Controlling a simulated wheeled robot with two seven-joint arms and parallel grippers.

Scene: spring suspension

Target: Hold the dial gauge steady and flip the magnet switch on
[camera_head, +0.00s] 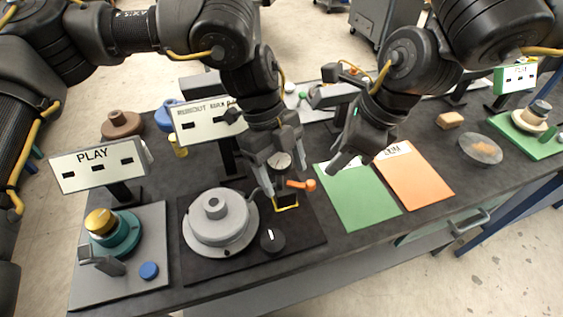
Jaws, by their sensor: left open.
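The dial gauge (279,160) is a small round pale face in the middle of the bench, partly hidden by my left gripper. Below it stands a dark magnet base (287,202) with yellow edging. The magnet switch (303,184) is an orange lever with a round knob, pointing right. My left gripper (276,178) is open, its fingers on either side of the gauge; I cannot tell whether they touch it. My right gripper (326,133) is open and empty, above and to the right of the switch, over the back of the green sheet.
A grey round hub (219,218) and a black knob (271,240) sit on the dark plate left of the base. The PLAY station (92,165) is further left. Green (360,197) and orange (415,177) sheets lie right. A runout sign (207,119) stands behind.

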